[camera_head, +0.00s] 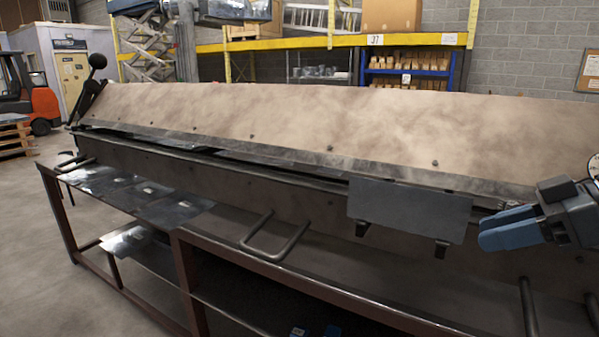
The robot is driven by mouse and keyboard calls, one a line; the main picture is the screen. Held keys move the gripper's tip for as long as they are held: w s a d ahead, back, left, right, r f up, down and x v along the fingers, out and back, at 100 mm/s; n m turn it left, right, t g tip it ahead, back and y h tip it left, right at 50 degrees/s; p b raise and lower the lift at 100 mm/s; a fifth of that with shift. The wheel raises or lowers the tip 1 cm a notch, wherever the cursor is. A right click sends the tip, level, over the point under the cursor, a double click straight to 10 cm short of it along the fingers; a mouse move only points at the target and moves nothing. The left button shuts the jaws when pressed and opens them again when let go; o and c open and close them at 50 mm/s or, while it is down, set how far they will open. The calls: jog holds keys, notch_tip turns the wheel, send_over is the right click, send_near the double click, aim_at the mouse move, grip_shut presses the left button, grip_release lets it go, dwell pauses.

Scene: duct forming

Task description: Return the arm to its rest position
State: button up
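My gripper (510,229) is at the right edge of the head view, in front of the lower face of a long sheet-metal bending machine (330,120). Its blue fingers point left and seem close together, but their gap cannot be made out. No object shows in them. Most of my arm is outside the picture. A flat dark grey plate (409,209) stands on the machine's front just left of the fingers, apart from them, with two small black brackets under it.
A lever with a black ball (97,61) rises at the machine's left end. Metal sheets (130,192) lie on the left of the front bench (290,262). Bent handles (275,238) stick out in front. Open floor lies left, with an orange forklift (41,103) and shelving (410,66) behind.

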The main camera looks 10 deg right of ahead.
jog(key=a+f+m+t, duration=0.5)
jog(key=a+f+m, duration=0.2)
jog(key=a+f, duration=0.3)
jog(key=s+a+f+m+t+h, duration=0.2)
jog(key=s+f+m+h, duration=0.3)
jog(key=s+f, duration=0.45)
jog(key=s+f+m+h, duration=0.1)
jog(key=s+f+h, duration=0.35)
jog(key=s, duration=0.75)
jog(key=s+r+n, duration=0.1)
jog(key=s+r, duration=0.1)
jog(key=s, duration=0.5)
jog(key=s+d+r+n, duration=0.1)
jog(key=s+r+n, duration=0.1)
jog(key=s, duration=0.6)
jog(key=shift+d+r+t+y, duration=0.3)
jog(key=shift+r+t+y, duration=0.1)
jog(key=shift+r, duration=0.45)
